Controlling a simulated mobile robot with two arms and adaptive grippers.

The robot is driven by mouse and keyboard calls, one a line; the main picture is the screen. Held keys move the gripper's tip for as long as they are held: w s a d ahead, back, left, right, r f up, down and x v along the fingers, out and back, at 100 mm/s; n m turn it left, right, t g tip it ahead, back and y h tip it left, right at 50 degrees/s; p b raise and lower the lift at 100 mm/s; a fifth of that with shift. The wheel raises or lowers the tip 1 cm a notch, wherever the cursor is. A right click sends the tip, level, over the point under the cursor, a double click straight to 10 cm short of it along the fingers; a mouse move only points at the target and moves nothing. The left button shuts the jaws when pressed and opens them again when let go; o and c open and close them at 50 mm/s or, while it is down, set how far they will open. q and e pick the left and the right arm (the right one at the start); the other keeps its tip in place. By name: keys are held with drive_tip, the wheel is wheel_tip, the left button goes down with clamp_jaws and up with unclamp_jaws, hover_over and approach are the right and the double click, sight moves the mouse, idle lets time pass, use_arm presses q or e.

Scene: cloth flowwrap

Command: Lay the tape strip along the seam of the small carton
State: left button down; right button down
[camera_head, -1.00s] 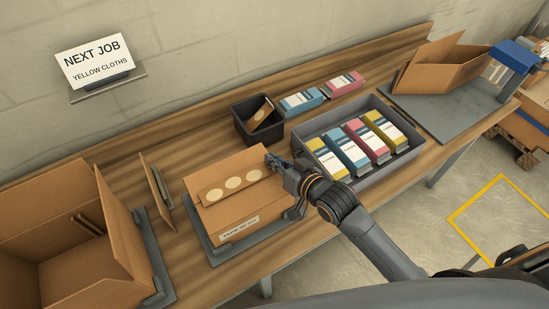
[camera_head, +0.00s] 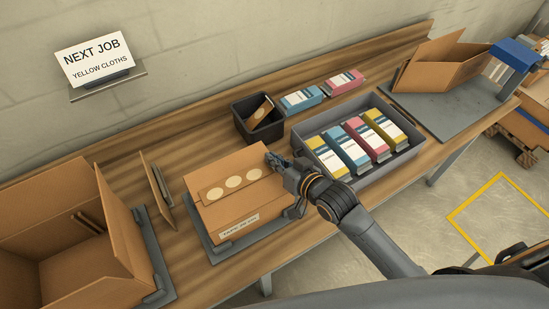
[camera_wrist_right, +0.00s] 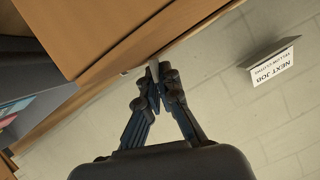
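The small carton (camera_head: 240,216) sits on a grey plate on the bench, with a label on its front. My right gripper (camera_head: 275,160) is at the strip's right end, close above the carton. In the right wrist view, the fingers of my right gripper (camera_wrist_right: 157,80) come together on a thin pale edge, which looks like the end of the strip. The carton (camera_wrist_right: 80,30) fills the upper left there. My left gripper is not in view.
A grey tray (camera_head: 294,134) of yellow, blue and pink packs stands right of the carton. A dark bin (camera_head: 244,131) holds another brown strip. A large open carton (camera_head: 75,275) stands at the left. Blue and pink packs lie behind; another open carton (camera_head: 440,70) is far right.

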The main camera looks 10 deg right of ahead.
drive_tip(key=c, duration=2)
unclamp_jaws()
drive_tip(key=o, duration=1)
drive_tip(key=shift+o, duration=0.2)
drive_tip(key=shift+r, duration=0.1)
drive_tip(key=shift+r+p, duration=2.95)
drive_tip(key=shift+p, duration=0.6)
